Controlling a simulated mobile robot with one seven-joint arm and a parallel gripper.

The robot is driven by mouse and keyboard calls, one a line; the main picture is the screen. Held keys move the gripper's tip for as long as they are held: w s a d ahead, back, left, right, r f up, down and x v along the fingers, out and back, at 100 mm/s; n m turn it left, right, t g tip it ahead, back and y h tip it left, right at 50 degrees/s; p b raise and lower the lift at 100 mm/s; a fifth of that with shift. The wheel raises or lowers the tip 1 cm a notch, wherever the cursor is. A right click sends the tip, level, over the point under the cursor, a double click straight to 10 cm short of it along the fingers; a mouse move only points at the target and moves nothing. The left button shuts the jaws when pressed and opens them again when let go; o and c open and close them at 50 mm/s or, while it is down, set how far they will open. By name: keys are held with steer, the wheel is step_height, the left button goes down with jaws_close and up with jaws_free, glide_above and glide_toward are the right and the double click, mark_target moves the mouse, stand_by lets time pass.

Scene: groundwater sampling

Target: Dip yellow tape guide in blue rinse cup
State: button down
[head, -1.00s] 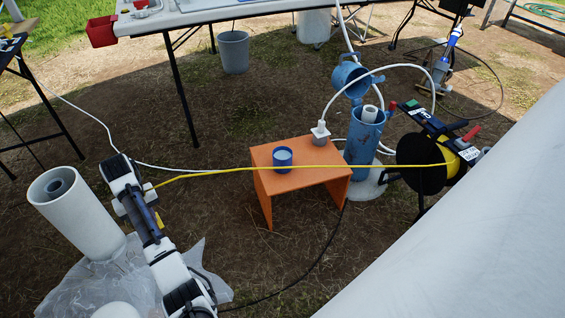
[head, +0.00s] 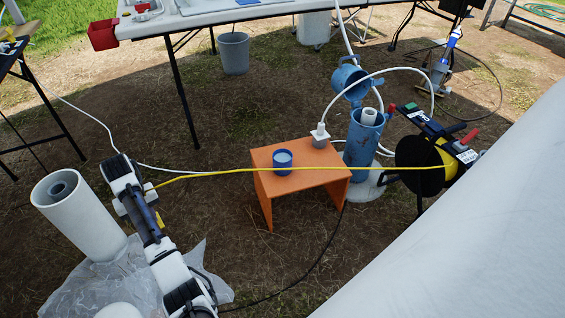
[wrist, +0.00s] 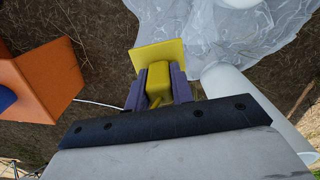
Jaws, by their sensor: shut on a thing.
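My gripper (wrist: 158,88) is shut on the yellow tape guide (wrist: 164,56), a yellow block with a flat plate that stands out between the two purple-grey fingers. In the head view the arm reaches up from the bottom left, and its dark links hide most of the guide. A yellow tape (head: 215,174) runs from the arm's end to the reel (head: 445,160) at the right. The blue rinse cup (head: 282,167) stands upright on an orange stool (head: 325,174), well to the right of my gripper. The tape crosses in front of the cup in the picture. In the wrist view the cup (wrist: 6,97) is cut off at the left edge.
A blue well pipe (head: 362,145) with an open cap stands behind the stool. A white plug-like part (head: 320,138) sits on the stool's back corner. Bare ground separates arm and stool.

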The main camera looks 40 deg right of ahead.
steer(key=shift+r+p, duration=4.05)
steer(key=shift+p, duration=0.65)
steer(key=shift+s+f, duration=0.1)
steer(key=shift+s+f, duration=0.2)
steer(key=shift+s, duration=0.05)
steer(key=s+f+p, duration=0.3)
steer(key=s+f, duration=0.1)
steer(key=s, duration=0.3)
steer(key=s+f+p, duration=0.3)
steer(key=s, duration=0.5)
steer(key=shift+f, duration=0.4)
